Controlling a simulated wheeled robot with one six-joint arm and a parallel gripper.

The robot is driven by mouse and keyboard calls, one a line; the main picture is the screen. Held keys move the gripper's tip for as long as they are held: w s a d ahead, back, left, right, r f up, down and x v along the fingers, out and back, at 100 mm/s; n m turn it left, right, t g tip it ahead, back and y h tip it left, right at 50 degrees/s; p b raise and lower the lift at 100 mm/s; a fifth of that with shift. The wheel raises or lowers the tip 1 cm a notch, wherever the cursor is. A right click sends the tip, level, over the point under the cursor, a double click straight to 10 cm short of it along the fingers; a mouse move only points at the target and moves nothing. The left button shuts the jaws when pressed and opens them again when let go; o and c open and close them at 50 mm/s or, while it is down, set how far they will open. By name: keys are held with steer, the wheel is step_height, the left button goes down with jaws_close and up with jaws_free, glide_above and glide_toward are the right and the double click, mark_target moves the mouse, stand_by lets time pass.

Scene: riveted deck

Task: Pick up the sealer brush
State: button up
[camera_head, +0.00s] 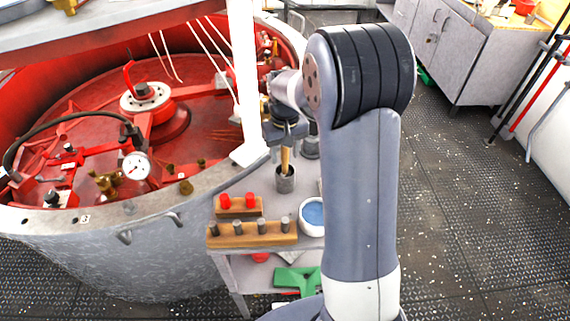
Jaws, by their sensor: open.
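A brush with a tan wooden handle (285,160), which looks like the sealer brush, stands upright in a small grey cup (286,183). The cup is on a narrow grey bench (306,184) beside the big round tank. Its bristle end is hidden in the cup. My gripper (286,142) is open and points down at the top of the handle. I cannot tell whether the fingers straddle the handle or touch it. My arm covers part of the bench to the right.
A wooden block with several dark pegs (252,234) and a smaller block with red pegs (239,206) stand at the bench's front. A white bowl with blue contents (313,214) is near the cup. The red-lined tank (150,250) and a white post (245,80) stand close left.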

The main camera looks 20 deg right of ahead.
steer(key=shift+f, duration=0.15)
jaws_close()
stand_by(0.4)
